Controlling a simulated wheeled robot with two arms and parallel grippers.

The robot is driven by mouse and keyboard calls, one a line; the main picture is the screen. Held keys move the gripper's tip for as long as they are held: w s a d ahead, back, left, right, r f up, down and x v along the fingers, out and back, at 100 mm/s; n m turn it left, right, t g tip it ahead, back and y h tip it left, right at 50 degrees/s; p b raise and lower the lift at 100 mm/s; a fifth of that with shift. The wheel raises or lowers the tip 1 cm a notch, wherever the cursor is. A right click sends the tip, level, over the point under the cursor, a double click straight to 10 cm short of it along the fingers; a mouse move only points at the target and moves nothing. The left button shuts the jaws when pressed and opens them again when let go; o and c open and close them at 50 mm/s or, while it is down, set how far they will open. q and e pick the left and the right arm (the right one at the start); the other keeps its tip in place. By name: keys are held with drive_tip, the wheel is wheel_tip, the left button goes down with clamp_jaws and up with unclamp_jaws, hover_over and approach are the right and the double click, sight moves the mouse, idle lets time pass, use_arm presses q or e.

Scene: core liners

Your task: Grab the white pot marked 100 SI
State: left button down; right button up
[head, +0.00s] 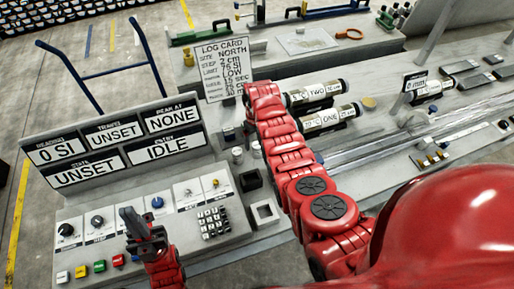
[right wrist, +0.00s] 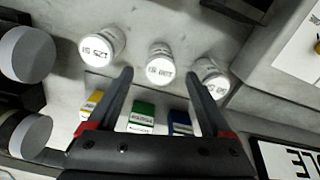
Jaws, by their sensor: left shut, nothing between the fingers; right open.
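Three white pots with lettered lids show in the right wrist view: a left pot (right wrist: 101,45), a middle pot (right wrist: 160,66) and a right pot (right wrist: 210,76). Their lettering appears upside down and is too small to read surely; I cannot tell which says 100 SI. My right gripper (right wrist: 158,76) is open and empty, its fingertips framing the middle pot, and the right finger partly covers the right pot. In the head view a white pot (head: 237,155) stands below the end of my right arm. My left gripper (head: 133,222) is shut and empty above the control panel.
Yellow (right wrist: 90,103), green (right wrist: 142,115) and blue (right wrist: 180,122) labelled blocks stand near the pots. The console's display board (head: 120,140) and the log card (head: 222,70) rise nearby. Labelled core tubes (head: 318,95) lie right of my right arm.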

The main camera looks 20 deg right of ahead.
sight(256, 144)
drive_tip(key=shift+s+f, duration=0.1)
drive_tip(key=shift+f, duration=1.55)
clamp_jaws()
